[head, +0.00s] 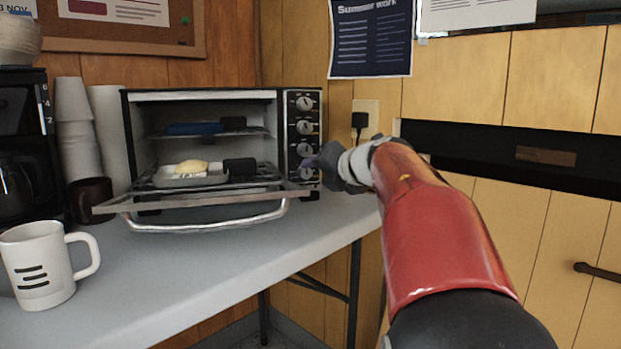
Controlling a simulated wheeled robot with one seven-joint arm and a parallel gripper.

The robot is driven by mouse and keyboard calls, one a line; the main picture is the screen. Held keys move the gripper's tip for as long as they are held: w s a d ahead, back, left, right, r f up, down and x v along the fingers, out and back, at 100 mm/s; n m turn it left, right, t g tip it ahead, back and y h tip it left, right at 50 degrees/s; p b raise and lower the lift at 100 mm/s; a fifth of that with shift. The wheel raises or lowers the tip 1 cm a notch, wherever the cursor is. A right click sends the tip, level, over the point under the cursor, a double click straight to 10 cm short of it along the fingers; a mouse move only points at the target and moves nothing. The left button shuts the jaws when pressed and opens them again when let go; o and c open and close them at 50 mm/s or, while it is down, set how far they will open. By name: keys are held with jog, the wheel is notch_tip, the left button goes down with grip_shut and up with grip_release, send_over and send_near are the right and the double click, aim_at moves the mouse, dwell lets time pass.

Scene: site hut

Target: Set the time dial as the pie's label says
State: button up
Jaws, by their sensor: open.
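The toaster oven (205,97) stands on the table with its glass door (205,205) folded down open. A column of several round dials runs down its right panel; the top dial (305,102) and the one below it (305,127) show clearly. The lower dials are partly behind or close to my gripper. A pale pie (193,166) sits in a light dish on the lower rack; any label on it is too small to read. My gripper (318,165) is open, at the lower right of the dial panel. I cannot tell whether it touches a dial.
A white mug (43,264) stands at the front left, with a dark mug (91,200) behind it. Paper cups (74,125) and a coffee maker (22,140) are at the left. A blue item (194,129) lies on the upper rack. A plug (360,121) is in the wall socket.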

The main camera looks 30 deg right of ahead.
aim_at(307, 174)
jog(key=shift+x, duration=1.9)
jog(key=shift+a, duration=0.1)
jog(key=shift+r, duration=0.1)
jog(key=c, duration=1)
